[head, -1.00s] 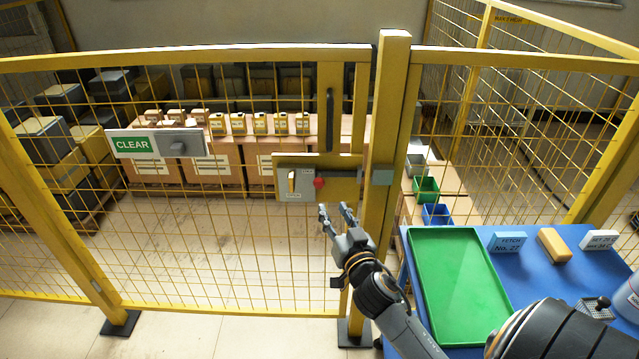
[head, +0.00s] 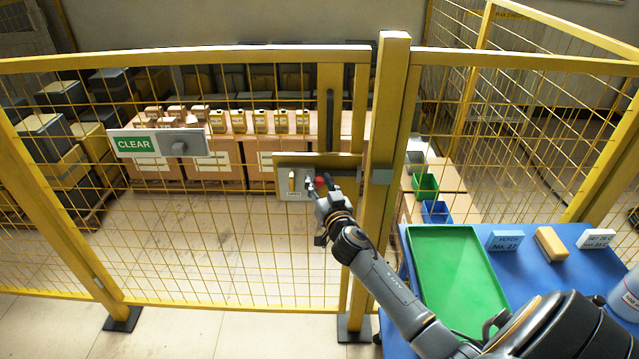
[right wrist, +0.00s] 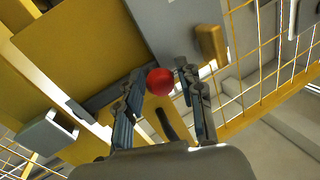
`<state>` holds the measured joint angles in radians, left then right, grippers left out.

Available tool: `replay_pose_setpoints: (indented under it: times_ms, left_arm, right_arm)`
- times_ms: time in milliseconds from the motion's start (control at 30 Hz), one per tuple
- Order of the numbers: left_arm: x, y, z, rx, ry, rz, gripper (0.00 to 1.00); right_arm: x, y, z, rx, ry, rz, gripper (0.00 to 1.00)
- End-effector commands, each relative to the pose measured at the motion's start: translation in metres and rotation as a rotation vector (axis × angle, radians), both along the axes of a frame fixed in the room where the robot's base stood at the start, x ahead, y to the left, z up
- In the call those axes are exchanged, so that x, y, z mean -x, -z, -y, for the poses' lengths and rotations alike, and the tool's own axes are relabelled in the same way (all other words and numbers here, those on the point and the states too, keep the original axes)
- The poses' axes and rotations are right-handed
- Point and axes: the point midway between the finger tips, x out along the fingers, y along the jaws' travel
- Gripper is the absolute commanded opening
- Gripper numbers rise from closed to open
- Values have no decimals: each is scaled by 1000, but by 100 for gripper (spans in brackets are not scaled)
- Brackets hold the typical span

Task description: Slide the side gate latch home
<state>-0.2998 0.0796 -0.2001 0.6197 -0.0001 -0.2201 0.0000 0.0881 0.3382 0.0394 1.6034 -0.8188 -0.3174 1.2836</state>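The latch plate (head: 282,161) is a yellow and grey panel on the gate beside the yellow post. Its red knob (head: 323,181) is largely covered by my right gripper (head: 319,186) in the head view. In the right wrist view the round red knob (right wrist: 159,81) lies between the two fingers of the right gripper (right wrist: 163,86). The fingers are apart, one on each side of it, and do not look closed on it. My left gripper is not in view.
A blue table (head: 515,262) with a green tray (head: 455,280) stands at the lower right, under my right arm. A black handle (head: 329,110) is on the gate above the latch. A green CLEAR sign (head: 134,145) hangs on the mesh at left.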

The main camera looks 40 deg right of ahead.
Motion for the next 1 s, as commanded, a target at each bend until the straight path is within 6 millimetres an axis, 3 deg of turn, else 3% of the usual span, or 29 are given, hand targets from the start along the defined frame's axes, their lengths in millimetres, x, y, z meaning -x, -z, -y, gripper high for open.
replay_pose_setpoints:
  times_ms: [33, 200, 433, 700, 1000]
  left_arm:
    - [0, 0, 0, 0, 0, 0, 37]
    - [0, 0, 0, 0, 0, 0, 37]
    - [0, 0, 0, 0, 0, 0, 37]
    - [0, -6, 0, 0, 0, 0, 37]
    - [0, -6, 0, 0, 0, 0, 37]
  right_arm:
    - [0, 0, 0, 0, 0, 0, 31]
    - [0, 0, 0, 0, 0, 0, 0]
    - [2, 0, 3, 0, 1, -1, 0]
    - [31, 0, 42, -1, 4, -3, 0]
    - [39, 0, 53, 0, 4, -1, 0]
